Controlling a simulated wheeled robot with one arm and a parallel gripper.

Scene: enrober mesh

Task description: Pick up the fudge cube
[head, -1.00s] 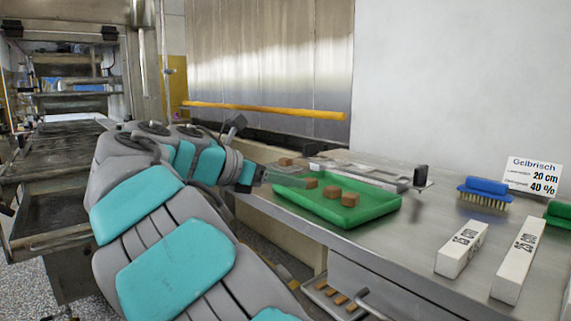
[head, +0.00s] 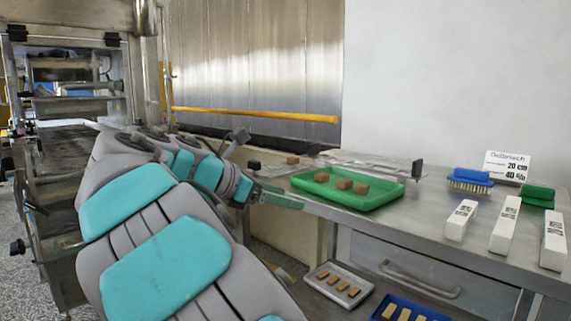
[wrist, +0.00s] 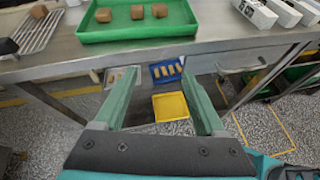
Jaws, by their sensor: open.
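Several brown cubes are in view; I cannot tell which one is the fudge cube. Three brown cubes (head: 344,184) sit apart in a green tray (head: 380,204) on the steel table, and show at the top of the wrist view (wrist: 137,12). My gripper (head: 280,196) is open and empty, off the table's front edge, left of the tray. Its fingers (wrist: 159,72) point toward the tray, apart from it.
The steel table (head: 430,220) has white blocks (head: 505,224), a blue brush (head: 469,180), a green brush (head: 538,196) and a sign (head: 507,166) at right. Below are a metal tray (head: 340,287) and a blue tray (head: 400,309) with brown pieces, and a yellow tray (wrist: 170,106).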

